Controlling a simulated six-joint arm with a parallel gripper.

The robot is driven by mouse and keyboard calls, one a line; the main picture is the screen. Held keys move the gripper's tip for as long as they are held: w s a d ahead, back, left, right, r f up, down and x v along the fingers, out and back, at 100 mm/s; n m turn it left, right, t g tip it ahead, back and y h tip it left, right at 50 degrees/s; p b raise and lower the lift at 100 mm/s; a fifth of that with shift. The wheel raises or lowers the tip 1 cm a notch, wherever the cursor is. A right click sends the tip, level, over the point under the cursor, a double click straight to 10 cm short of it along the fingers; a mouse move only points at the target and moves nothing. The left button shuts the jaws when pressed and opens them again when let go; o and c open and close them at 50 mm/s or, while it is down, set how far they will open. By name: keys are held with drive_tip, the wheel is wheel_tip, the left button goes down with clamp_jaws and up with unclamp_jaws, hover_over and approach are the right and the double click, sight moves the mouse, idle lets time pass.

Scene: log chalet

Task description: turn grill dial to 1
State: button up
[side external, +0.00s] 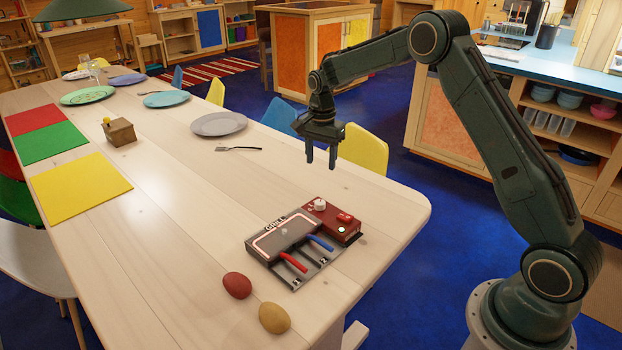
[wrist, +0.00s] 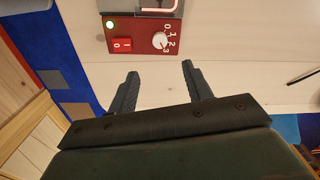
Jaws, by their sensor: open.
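The grill (side external: 285,236) sits near the end of the wooden table, with a grey plate, one red and one blue handle, and a dark red control box (side external: 345,229). Its white dial (side external: 320,204) is on the box; in the wrist view the dial (wrist: 159,40) has the numbers 0 to 3 beside it. Which number it points to is too small to tell. A red switch (wrist: 122,44) and a lit green lamp (wrist: 110,25) are beside it. My gripper (side external: 321,162) is open and empty, above and apart from the box; both fingers (wrist: 160,72) point toward the dial side.
A red egg-like thing (side external: 237,285) and a tan one (side external: 274,318) lie near the grill's front left. A grey plate (side external: 219,124), a fork (side external: 238,149) and a small wooden box (side external: 119,132) are farther back. The table around the grill is mostly clear.

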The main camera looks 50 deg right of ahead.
sight(320, 202)
drive_tip(key=shift+f, duration=0.15)
wheel_tip(320, 202, down, 14)
drive_tip(key=shift+r, duration=0.25)
idle(0.4)
drive_tip(key=c, duration=1)
